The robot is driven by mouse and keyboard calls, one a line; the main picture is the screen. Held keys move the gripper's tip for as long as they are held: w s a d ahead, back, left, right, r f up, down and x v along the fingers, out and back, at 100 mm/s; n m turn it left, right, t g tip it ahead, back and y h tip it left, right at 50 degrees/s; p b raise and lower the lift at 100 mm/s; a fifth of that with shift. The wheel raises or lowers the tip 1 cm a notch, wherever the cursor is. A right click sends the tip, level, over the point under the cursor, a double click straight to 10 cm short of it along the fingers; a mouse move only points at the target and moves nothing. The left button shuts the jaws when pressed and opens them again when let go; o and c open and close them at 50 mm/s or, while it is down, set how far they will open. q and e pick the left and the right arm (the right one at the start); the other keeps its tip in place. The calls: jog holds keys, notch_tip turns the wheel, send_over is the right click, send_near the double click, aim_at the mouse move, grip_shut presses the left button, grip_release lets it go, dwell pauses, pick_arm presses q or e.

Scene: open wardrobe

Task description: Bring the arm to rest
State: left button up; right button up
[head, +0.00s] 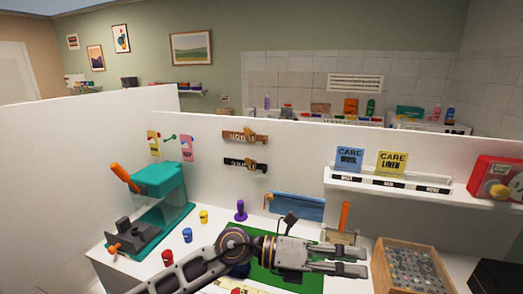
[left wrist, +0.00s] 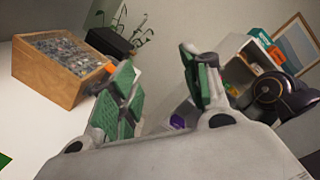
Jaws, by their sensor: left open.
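My left arm (head: 237,245) comes in from the lower left of the head view and stretches right, above the white worktop. Its left gripper (head: 362,260) points right, over the green mat (head: 262,279) and toward the wooden box. In the left wrist view the two green-padded fingers of the left gripper (left wrist: 160,82) stand wide apart with nothing between them. The arm hides part of the mat and the worktop. My right gripper is in neither view.
A wooden box (head: 437,282) of small grey pieces stands just right of the gripper; it also shows in the left wrist view (left wrist: 48,86). A teal press (head: 160,180) stands left. Coloured pots stand behind the arm. A white partition (head: 290,150) and shelf (head: 440,196) bound the back.

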pick_arm(q)
jog(key=w+a+r+n+t+h, duration=0.4)
jog(key=w+a+r+n+t, duration=0.45)
jog(key=n+t, duration=0.7)
jog(key=w+a+f+n+t+y, duration=0.3)
jog(key=w+a+n+t+y, duration=0.35)
jog(key=n+y, duration=0.4)
jog(key=a+f+n+g+y, duration=0.3)
jog(key=a+f+n+y, duration=0.7)
jog(key=a+f+n, duration=0.65)
jog(key=s+a+f+g, duration=0.4)
jog(key=s+f+g, duration=0.2)
jog(key=s+f, duration=0.5)
jog(key=s+a+f+g, duration=0.3)
jog(key=s+f+g, duration=0.3)
jog(key=s+f, duration=0.55)
notch_tip(320, 180, down, 33)
jog(key=s+a+g, duration=0.1)
jog(key=s, duration=0.1)
jog(key=s+a+f, duration=0.2)
jog(key=s+f, duration=0.7)
jog(key=s, duration=0.1)
jog(key=s+a+f+g+y, duration=0.1)
jog(key=s+a+f, duration=0.1)
jog(key=s+f, duration=0.8)
jog(key=shift+s+a+f, duration=0.25)
jog(key=shift+s+a, duration=0.05)
jog(key=shift+s, duration=0.5)
